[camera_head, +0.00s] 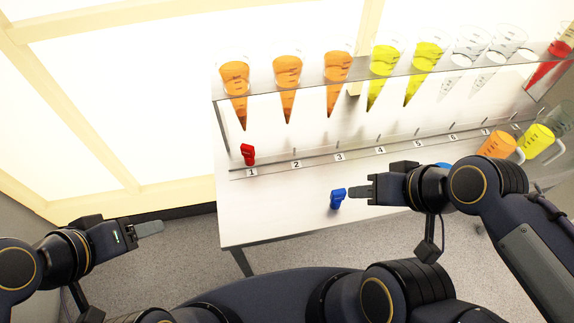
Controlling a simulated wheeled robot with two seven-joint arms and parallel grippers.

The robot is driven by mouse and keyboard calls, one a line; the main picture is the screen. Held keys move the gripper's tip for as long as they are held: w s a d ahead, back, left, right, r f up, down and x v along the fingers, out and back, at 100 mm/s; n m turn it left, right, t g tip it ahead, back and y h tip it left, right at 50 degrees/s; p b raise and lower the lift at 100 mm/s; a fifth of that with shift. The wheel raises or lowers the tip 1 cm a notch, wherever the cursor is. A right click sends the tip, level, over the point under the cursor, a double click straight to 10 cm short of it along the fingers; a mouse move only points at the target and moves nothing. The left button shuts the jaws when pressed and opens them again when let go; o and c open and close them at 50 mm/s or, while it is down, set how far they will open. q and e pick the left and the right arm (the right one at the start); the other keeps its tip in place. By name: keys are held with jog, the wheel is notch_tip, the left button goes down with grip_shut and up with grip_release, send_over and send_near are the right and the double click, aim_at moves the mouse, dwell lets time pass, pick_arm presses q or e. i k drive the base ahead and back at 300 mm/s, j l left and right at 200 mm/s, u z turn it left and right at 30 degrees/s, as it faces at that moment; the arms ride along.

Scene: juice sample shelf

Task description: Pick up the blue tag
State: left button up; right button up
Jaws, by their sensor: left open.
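The blue tag (337,199) stands on the white table near its front edge. My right gripper (352,193) reaches in from the right with its fingertips close to the tag's right side. I cannot tell whether they touch it or how far apart the fingers are. My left gripper (150,228) is open and empty, off the table's left side above the floor, far from the tag.
A red tag (248,154) stands by number 1 on the numbered strip. A clear rack (300,84) holds several orange, yellow, clear and red cones. Orange (497,145) and yellow (539,139) jugs stand at right. The table's front left is clear.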

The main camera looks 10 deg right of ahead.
aim_at(336, 196)
jog(key=z, duration=1.35)
jog(key=k+j, duration=0.15)
jog(key=j, duration=0.2)
jog(key=k+j+z, duration=0.1)
jog(key=j, duration=0.25)
jog(key=k+j, duration=0.25)
jog(key=j+z, duration=0.05)
jog(key=j, duration=0.05)
